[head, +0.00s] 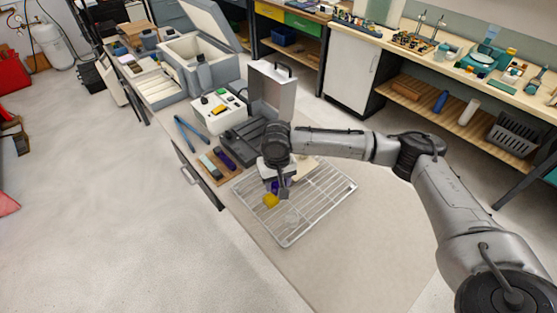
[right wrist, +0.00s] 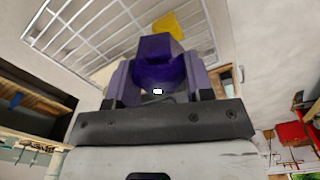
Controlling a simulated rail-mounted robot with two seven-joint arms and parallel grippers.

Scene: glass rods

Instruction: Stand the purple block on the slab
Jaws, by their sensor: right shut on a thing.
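My right gripper (head: 281,190) is over the wire rack (head: 327,207) and points down. It is shut on the purple block (right wrist: 156,62), which sits between its two fingers in the right wrist view; in the head view only a little purple (head: 281,186) shows behind the gripper. A yellow piece (head: 270,201) is close beside the gripper at the rack; it also shows beyond the purple block in the right wrist view (right wrist: 170,25). A pale cream flat piece (head: 305,168) lies partly hidden behind my wrist; I cannot tell whether it is the slab. My left gripper is out of view.
A wooden tray (head: 226,176) with dark pieces stands left of the rack, with blue-handled pliers (head: 187,133) beyond. A grey case with an upright lid (head: 272,92) and a white box (head: 219,117) stand behind. The bench front (head: 335,260) is clear.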

